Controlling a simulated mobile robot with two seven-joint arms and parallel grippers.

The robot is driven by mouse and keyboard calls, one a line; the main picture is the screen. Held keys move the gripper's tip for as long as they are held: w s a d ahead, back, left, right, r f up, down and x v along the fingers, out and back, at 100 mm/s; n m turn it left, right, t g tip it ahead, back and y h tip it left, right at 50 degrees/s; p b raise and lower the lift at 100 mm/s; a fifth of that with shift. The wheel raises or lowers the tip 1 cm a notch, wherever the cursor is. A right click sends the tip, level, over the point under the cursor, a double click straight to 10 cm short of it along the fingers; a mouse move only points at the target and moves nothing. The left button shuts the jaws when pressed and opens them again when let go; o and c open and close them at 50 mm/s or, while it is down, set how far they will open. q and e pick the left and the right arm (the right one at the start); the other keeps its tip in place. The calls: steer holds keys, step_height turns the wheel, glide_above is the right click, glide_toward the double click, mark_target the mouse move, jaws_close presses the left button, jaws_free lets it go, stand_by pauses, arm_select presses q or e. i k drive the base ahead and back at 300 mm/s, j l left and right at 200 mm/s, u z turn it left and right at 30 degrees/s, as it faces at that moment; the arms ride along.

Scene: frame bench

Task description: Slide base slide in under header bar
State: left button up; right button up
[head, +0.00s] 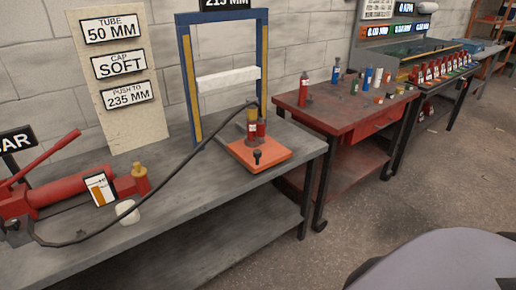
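The base slide appears to be the flat orange-red plate (270,155) with a black knob (257,157) near its front edge. It lies on the grey bench (200,195) at the foot of a blue upright frame (187,90), mostly in front of it. A small red cylinder (262,128) and a brass-topped part (252,118) stand at the plate's rear. A white bar (228,80) spans the frame above; I cannot tell whether this or the blue top crosspiece (215,17) is the header bar. Neither gripper is in view.
A black hose (180,167) runs across the bench from the red hand pump (75,190) to the cylinder. A sign board (117,75) reads tube 50 mm, cap soft, push to 235 mm. A red table (345,115) with bottles stands right. The bench front is mostly clear.

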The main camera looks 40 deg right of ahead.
mark_target(257, 157)
steer(key=i+l+z, duration=0.1)
steer(key=i+l, duration=0.3)
steer(key=l, duration=0.15)
steer(key=i+l+z, duration=0.1)
steer(key=i+l, duration=0.35)
steer(key=l, duration=0.1)
